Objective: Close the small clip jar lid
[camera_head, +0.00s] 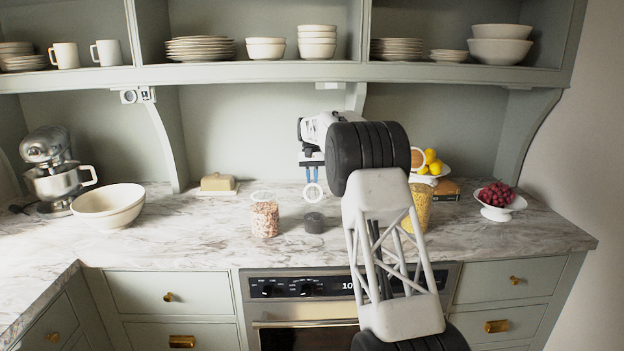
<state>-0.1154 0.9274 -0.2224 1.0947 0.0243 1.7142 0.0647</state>
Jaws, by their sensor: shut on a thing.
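The small clip jar (314,223) stands on the marble counter, left of my arm, with dark contents. Its round lid (313,201), with a pale rim, stands upright above the jar, open. My gripper (313,183) points down with its blue fingers at the top of the lid and is shut on it. The exact finger contact is too small to make out. The jar's clip cannot be made out.
A taller jar with pinkish contents (265,220) stands to the left. A jar with yellow contents (419,208) stands to the right, partly behind my arm. A fruit bowl (498,211), a butter dish (217,184) and a cream bowl (108,206) stand farther out.

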